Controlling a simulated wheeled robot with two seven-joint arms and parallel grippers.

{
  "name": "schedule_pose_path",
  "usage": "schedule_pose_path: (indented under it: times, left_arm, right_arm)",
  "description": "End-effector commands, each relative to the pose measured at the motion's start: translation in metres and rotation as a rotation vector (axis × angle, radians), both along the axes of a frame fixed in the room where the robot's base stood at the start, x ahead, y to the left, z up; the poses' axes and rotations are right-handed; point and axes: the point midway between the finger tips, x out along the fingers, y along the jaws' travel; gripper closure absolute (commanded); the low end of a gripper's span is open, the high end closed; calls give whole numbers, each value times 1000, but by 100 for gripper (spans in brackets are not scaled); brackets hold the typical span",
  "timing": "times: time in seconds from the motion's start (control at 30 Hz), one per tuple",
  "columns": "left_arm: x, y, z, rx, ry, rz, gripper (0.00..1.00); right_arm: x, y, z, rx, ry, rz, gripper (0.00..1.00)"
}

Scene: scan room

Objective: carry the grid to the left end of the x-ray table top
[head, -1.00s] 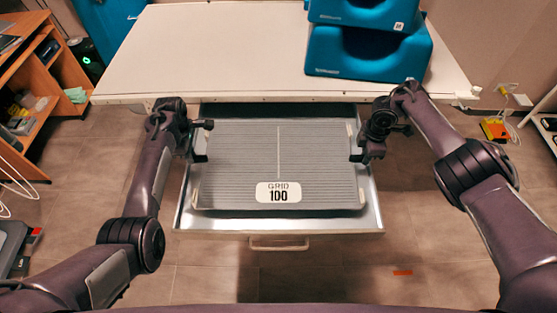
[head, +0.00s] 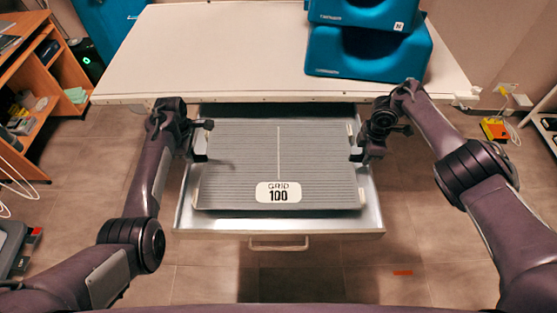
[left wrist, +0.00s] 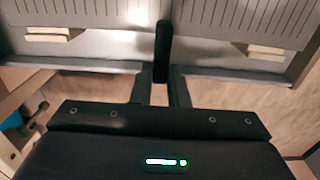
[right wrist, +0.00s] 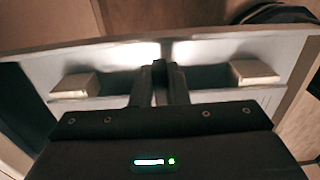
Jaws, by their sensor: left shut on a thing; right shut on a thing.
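The grid (head: 278,165) is a flat grey ribbed plate with a white centre line and a "GRID 100" label. It lies level within the open drawer (head: 250,222) under the table top. My left gripper (head: 203,142) is shut on the grid's left edge, and the left wrist view shows its fingers (left wrist: 161,85) at that edge. My right gripper (head: 358,146) is shut on the right edge, and its fingers (right wrist: 159,80) show in the right wrist view. The x-ray table top (head: 215,50) is pale and wide; its left end is clear.
Two stacked blue cushions (head: 368,55) stand on the right of the table top. A wooden shelf unit (head: 45,70) stands at the far left. A yellow-orange object (head: 494,129) lies on the floor at right. The table's left and middle are free.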

Motion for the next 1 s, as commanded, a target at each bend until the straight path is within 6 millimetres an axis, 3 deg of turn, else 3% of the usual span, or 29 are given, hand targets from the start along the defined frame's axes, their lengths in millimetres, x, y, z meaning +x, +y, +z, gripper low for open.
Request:
schedule_pose_path:
  times: [0.67,1.0]
  left_arm:
    - [1,0,4,0,-4,0,100]
    - [1,0,26,0,-3,0,100]
  right_arm:
    - [2,0,4,0,-4,0,100]
    - [1,0,26,0,-3,0,100]
